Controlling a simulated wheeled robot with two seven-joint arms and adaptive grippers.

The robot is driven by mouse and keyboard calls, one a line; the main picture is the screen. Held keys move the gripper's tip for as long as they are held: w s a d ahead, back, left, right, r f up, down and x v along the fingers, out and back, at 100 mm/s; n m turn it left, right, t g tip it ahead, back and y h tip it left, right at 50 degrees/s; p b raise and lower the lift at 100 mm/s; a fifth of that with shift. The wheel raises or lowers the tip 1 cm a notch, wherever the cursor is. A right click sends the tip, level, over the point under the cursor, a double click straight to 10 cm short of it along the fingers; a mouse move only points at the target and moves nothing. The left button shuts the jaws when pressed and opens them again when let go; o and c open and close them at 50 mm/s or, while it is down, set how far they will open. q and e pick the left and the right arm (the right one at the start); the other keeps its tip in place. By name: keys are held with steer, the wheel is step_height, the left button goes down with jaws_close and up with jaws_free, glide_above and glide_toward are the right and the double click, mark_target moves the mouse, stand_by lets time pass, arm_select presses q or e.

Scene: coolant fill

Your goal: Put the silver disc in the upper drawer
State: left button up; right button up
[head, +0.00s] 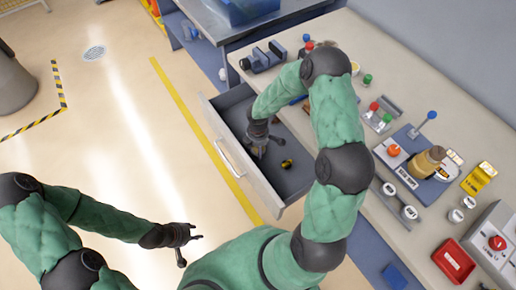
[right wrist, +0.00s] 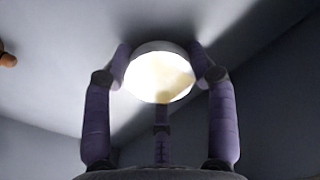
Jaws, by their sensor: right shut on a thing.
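The upper drawer (head: 243,160) under the worktop is pulled open. My right gripper (head: 260,153) reaches down into the drawer. In the right wrist view its fingers (right wrist: 161,78) are shut on the silver disc (right wrist: 158,80), which looks bright white from glare. The disc is above the grey drawer surface; whether it touches it I cannot tell. In the head view the disc is too small and hidden to make out. My left gripper (head: 190,235) hangs over the floor left of the drawer, with nothing seen in it; its fingers are too small to judge.
A small yellow and black object (head: 287,163) lies in the drawer, right of my right gripper. The worktop (head: 345,105) carries a vise (head: 262,57), knobs, a brown bottle (head: 427,161) and a red tray (head: 454,260).

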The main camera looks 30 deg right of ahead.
steer(key=shift+f, duration=0.1)
steer(key=o, duration=0.9)
steer(key=shift+r, duration=0.25)
step_height(320, 180, up, 12)
steer(key=p, duration=0.4)
steer(key=shift+f, duration=0.1)
